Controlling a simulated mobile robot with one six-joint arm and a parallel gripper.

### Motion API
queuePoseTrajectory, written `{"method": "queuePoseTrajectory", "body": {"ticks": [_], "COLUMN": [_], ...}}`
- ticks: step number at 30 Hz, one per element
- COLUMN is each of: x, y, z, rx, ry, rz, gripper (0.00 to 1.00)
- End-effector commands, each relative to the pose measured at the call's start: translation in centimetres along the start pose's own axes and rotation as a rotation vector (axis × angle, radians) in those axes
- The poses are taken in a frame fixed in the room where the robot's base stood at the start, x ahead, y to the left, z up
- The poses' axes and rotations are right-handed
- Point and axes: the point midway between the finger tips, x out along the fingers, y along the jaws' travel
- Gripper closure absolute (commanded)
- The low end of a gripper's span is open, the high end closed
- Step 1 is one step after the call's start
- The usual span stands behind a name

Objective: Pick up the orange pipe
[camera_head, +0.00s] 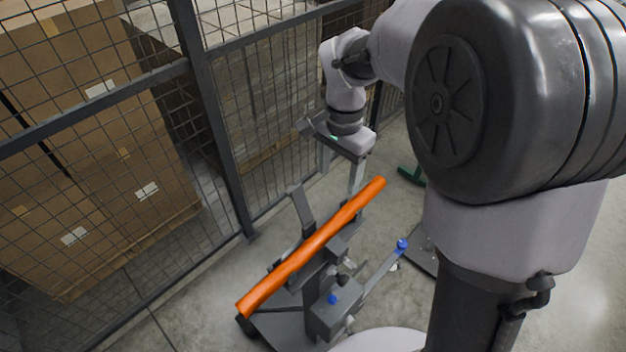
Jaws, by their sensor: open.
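The orange pipe (312,246) lies slanted across the grey supports of a stand (312,285), from the lower left up to the right. Its whole length shows, and nothing covers it. My gripper (340,180) is open and points down near the upper right end of the pipe. Its two fingers are spread apart, with nothing between them. The right finger comes down close to the pipe's upper end in the picture; I cannot tell whether they touch.
A wire mesh fence with dark posts (212,125) runs behind the stand. Stacked cardboard boxes (95,150) stand behind it on the left. The stand carries blue knobs (402,245). A green item (411,176) is on the floor at the right. Concrete floor (215,290) is bare at the lower left.

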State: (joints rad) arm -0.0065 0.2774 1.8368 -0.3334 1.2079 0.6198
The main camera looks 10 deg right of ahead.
Motion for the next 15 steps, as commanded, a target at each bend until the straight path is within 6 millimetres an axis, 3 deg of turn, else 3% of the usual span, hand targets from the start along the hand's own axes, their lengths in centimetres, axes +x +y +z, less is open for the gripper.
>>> {"method": "queuePoseTrajectory", "body": {"ticks": [9, 15], "x": [9.0, 12.1], "y": [0.1, 0.1], "z": [0.1, 0.1], "rx": [-0.002, -0.002], "ry": [-0.003, -0.002], "rz": [0.004, 0.001], "gripper": [0.39, 0.39]}}
